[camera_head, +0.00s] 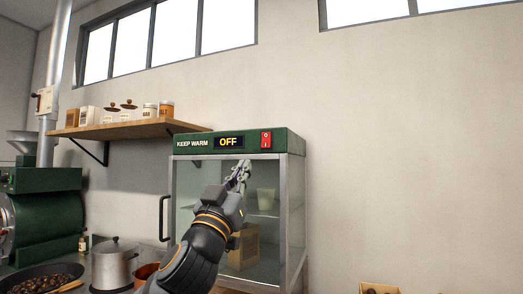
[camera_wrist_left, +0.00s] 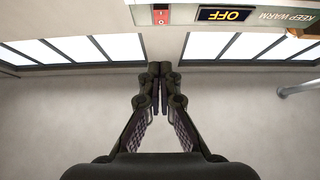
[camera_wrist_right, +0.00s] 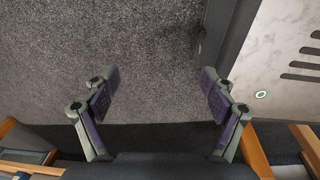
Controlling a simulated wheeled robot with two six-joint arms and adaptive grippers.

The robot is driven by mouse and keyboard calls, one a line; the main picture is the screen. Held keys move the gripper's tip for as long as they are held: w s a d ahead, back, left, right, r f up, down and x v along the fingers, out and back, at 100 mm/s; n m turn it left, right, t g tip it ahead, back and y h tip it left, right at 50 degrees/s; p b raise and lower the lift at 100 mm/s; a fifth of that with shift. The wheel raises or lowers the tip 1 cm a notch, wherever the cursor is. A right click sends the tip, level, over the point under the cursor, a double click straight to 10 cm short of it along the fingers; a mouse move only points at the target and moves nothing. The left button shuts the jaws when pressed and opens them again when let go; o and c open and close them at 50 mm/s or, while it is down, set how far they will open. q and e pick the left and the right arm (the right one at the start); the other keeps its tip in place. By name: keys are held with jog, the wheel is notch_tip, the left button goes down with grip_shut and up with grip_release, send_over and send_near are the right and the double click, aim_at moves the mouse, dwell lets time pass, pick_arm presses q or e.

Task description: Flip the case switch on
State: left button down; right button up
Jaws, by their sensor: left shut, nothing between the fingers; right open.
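The warming case (camera_head: 290,200) has a green top panel with the words KEEP WARM and a display (camera_head: 229,142) reading OFF. A red rocker switch (camera_head: 266,140) sits at the right of that panel. My left gripper (camera_head: 243,168) is shut and empty, pointing up in front of the case glass, below and a little left of the switch. In the left wrist view the switch (camera_wrist_left: 161,16) and the display (camera_wrist_left: 224,14) appear upside down at the top, apart from the shut fingertips (camera_wrist_left: 160,70). My right gripper (camera_wrist_right: 160,85) is open and empty over a dark speckled surface.
The case has a dark door handle (camera_head: 163,218) at its left. A wooden shelf (camera_head: 140,130) with jars is on the wall. A pot (camera_head: 115,265) and a pan of chestnuts (camera_head: 45,278) stand at lower left. The wall right of the case is clear.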

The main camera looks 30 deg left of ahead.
pick_arm(q)
jog(key=p, duration=0.8)
send_near(265, 142)
notch_tip(265, 142, up, 3)
jog(key=s, duration=0.2)
jog(key=w+p, duration=0.2)
jog(key=w, duration=0.1)
jog(key=w+r+p, duration=0.1)
jog(key=w, duration=0.1)
jog(key=shift+w+a+p, duration=0.1)
jog(key=shift+a+p, duration=0.2)
jog(key=shift+p, duration=0.05)
jog(key=shift+w+a+f, duration=0.15)
jog(key=shift+w, duration=0.45)
pick_arm(e)
notch_tip(265, 142, up, 12)
jog(key=w, duration=0.1)
jog(key=shift+w+a+r, duration=0.15)
jog(key=shift+w+a, duration=0.25)
jog(key=shift+a, duration=0.05)
